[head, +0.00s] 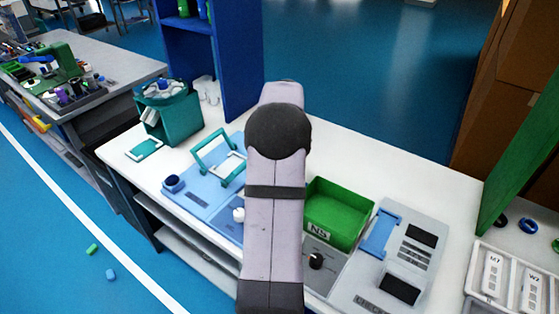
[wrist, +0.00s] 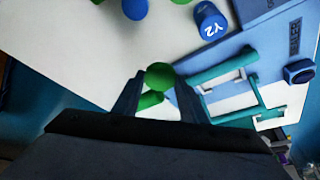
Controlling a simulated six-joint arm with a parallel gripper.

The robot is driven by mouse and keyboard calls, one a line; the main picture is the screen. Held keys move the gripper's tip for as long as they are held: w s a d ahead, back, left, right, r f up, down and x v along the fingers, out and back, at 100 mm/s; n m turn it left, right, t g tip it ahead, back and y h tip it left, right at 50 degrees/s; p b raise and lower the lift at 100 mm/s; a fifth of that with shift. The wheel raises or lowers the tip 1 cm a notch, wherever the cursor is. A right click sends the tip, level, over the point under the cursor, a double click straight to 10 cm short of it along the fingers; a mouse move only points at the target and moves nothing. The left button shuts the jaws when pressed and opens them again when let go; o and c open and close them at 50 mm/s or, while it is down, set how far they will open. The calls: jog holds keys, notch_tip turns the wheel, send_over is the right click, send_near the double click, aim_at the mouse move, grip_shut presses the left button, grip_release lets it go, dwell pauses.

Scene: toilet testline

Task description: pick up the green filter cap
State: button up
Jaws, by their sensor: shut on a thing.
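In the wrist view a round green cap (wrist: 160,75), which looks like the green filter cap, sits between the fingertips of my gripper (wrist: 160,85). My gripper is shut on it. A second green piece (wrist: 149,100) shows just below it between the fingers; I cannot tell whether it is part of the same cap. In the head view my own arm hides the gripper and the cap.
A green bin (head: 336,214) stands right of my arm, beside a grey panel (head: 405,250). On the left are a blue board with a teal frame (head: 216,153) and a teal container (head: 176,118). A blue piece marked Y2 (wrist: 210,19) shows in the wrist view.

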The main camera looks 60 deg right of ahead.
jog(key=s+a+b, duration=0.5)
jog(key=s+a, duration=0.7)
jog(key=shift+s+a+f+b, duration=0.1)
jog(key=shift+s+a+b, duration=0.25)
jog(key=shift+b, duration=0.05)
jog(key=w+a+r+p, duration=0.2)
jog(key=a+r+p, duration=0.25)
jog(key=p, duration=1.35)
jog(key=w+d+f+p, duration=0.1)
jog(key=w+d, duration=0.2)
jog(key=d, duration=0.5)
jog(key=shift+w+d+f+m, duration=0.15)
jog(key=shift+f+m, duration=0.15)
jog(key=shift+m, duration=0.1)
